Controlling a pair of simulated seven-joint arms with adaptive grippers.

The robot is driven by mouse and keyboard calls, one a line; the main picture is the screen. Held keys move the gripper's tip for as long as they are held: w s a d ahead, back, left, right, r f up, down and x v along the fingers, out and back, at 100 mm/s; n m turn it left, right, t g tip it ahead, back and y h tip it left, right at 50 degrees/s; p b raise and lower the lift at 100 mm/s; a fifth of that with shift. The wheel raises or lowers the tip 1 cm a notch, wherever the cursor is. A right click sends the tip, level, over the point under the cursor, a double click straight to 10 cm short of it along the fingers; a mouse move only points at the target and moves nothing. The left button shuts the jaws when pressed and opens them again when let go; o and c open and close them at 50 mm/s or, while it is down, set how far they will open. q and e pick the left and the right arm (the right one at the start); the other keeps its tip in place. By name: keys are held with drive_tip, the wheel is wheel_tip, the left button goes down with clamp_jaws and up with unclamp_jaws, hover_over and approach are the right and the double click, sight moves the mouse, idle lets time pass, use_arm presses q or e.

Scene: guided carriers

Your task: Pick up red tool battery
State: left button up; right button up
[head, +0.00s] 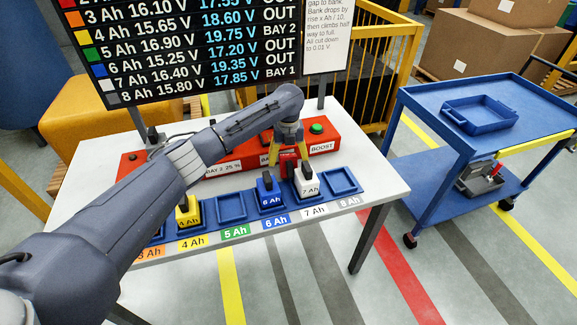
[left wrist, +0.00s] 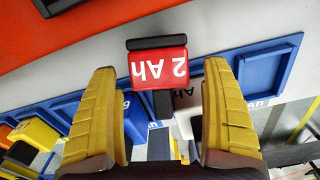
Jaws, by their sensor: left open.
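The red tool battery (left wrist: 157,68), labelled "2 Ah", shows upside down in the left wrist view, between and beyond my spread fingertips. In the head view the red battery (head: 288,166) is partly hidden behind the fingers, on the white table in front of the red charger. My left gripper (head: 287,152) points down over it, with one yellow finger on each side. In the left wrist view the left gripper (left wrist: 160,75) is open, with gaps on both sides of the battery. My right gripper is in neither view.
A white 7 Ah battery (head: 307,180) and a blue 6 Ah battery (head: 269,194) stand close in front, in blue trays. A yellow 4 Ah battery (head: 188,212) is further left. The red charger (head: 321,139) lies behind. A blue cart (head: 535,101) stands at right.

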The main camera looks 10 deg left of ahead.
use_arm(q)
drive_tip(key=shift+f, duration=1.4)
drive_tip(key=c, duration=1.7)
drive_tip(key=shift+o, duration=0.2)
drive_tip(key=shift+r, duration=0.1)
